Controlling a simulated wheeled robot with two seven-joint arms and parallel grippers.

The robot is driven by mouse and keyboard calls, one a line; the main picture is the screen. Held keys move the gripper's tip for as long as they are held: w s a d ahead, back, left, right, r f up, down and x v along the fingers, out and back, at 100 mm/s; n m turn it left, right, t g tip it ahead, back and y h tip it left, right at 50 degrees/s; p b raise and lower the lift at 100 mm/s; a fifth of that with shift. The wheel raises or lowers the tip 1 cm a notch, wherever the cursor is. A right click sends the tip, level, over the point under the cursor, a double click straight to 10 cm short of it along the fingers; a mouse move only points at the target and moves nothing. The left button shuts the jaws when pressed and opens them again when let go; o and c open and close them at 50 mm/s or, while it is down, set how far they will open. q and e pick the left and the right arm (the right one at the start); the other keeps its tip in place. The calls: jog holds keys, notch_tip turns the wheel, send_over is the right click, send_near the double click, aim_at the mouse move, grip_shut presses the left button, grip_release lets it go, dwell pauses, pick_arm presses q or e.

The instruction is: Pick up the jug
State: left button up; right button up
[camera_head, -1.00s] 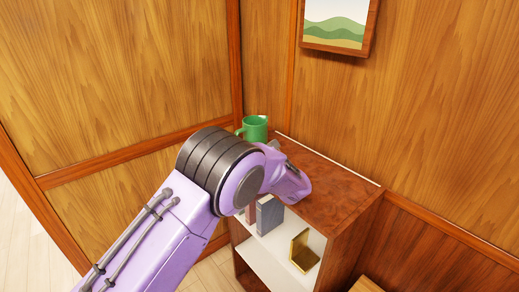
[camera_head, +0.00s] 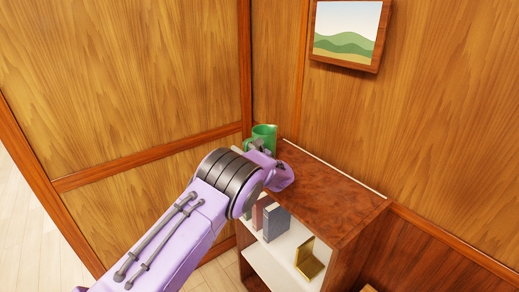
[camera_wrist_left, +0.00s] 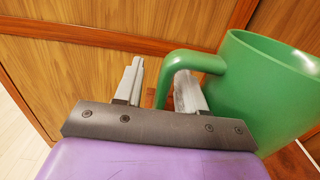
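The green jug (camera_head: 265,131) stands upright at the far corner end of the brown cabinet top (camera_head: 325,188). In the left wrist view the jug (camera_wrist_left: 262,90) fills the right side, with its handle (camera_wrist_left: 163,85) facing my gripper. My left gripper (camera_wrist_left: 160,72) is open. Its fingers stand on either side of the handle's upright part, with the right finger within the handle loop. A gap shows between the left finger and the handle. In the head view my left gripper (camera_head: 258,146) is at the jug, partly hidden by my wrist. My right gripper is not in view.
Wood-panelled walls meet right behind the jug. The cabinet's open shelf (camera_head: 278,262) holds dark books (camera_head: 276,223) and a gold object (camera_head: 309,260). A framed picture (camera_head: 347,32) hangs above. The cabinet top right of the jug is clear.

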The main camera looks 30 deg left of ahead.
pick_arm(q)
grip_shut()
jog(key=shift+r, duration=0.1)
dwell(1.2)
